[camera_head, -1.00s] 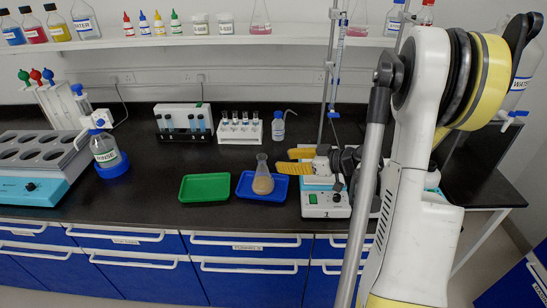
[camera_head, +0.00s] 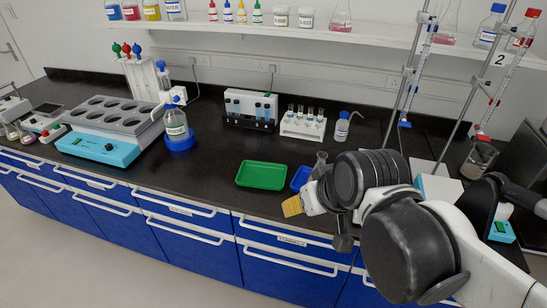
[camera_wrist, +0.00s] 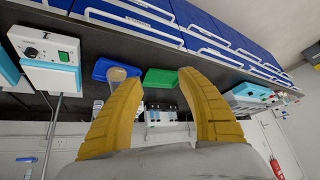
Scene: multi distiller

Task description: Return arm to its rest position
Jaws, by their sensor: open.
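My arm (camera_head: 400,245) is bent across the right of the head view, in front of the bench. My gripper (camera_wrist: 160,76) shows two yellow fingers spread apart in the wrist view, with nothing between them. In the head view only part of its yellow fingers (camera_head: 292,207) shows, near the bench's front edge. The wrist view looks at the bench upside down.
A green tray (camera_head: 261,176) lies on the black bench. A blue tray (camera_head: 300,178) beside it is partly hidden by my arm; a flask (camera_wrist: 117,73) stands in it. Stands with burettes (camera_head: 414,75) rise behind my arm. Floor at lower left is clear.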

